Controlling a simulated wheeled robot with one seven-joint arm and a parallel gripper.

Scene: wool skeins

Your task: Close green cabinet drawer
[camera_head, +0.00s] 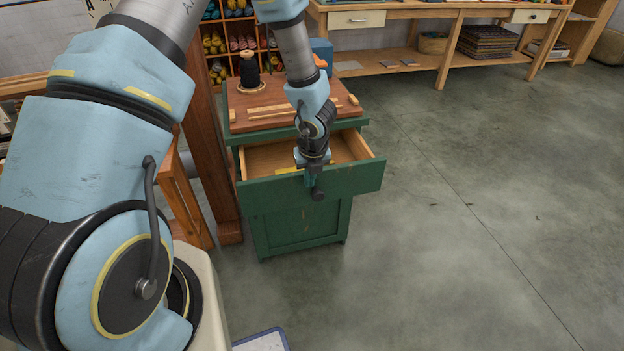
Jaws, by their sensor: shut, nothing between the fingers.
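A green cabinet (297,228) with a wooden top stands on the floor in the middle of the view. Its drawer (352,180) is pulled out, with the bare wood inside showing behind the green front. My gripper (317,192) is shut and empty, at the middle of the drawer front near its top edge. It hides that part of the front, including any handle. I cannot tell whether it touches the front.
A black spool (250,70), wooden sticks and a blue box (321,54) are on the cabinet top. A wooden post (207,140) stands close at its left. A long workbench (400,64) is behind. The concrete floor (470,210) at right is clear.

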